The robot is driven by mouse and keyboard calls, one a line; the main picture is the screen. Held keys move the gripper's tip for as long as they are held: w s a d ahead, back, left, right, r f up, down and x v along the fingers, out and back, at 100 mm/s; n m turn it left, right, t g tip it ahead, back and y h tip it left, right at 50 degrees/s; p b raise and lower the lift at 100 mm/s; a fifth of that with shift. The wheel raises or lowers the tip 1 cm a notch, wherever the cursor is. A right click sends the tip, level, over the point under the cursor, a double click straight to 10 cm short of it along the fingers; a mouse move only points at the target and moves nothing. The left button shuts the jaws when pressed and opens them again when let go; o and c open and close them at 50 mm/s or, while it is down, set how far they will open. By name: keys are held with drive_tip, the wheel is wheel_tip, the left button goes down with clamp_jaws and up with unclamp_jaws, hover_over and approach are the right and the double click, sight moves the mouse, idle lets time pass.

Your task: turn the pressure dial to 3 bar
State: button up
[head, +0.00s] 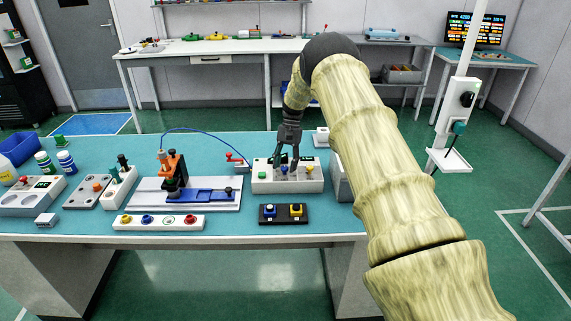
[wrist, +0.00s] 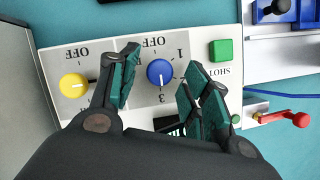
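The white control box (head: 288,186) stands on the bench under my gripper (head: 289,162). In the wrist view its blue dial (wrist: 160,72) has the marks OFF, 1 and 3 around it, seen upside down. A small light mark shows on the dial's lower side, towards the 3, but its exact heading is hard to tell. My gripper (wrist: 161,70) is open, with one finger left and one right of the blue dial, apart from it. A yellow dial (wrist: 73,86) with an OFF mark and a green SHOT button (wrist: 221,50) flank it. A dark display is mostly hidden by my fingers.
A black box with blue and yellow buttons (head: 282,214) lies in front of the control box. A blue-and-orange fixture (head: 176,172) on a white plate is to the left. A red-handled lever (wrist: 290,119) is beside the box. A grey box stands right of it.

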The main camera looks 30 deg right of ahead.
drive_tip(key=shift+r, duration=0.1)
drive_tip(key=v, duration=1.1)
drive_tip(key=shift+r, duration=0.4)
drive_tip(key=shift+w+d, duration=0.1)
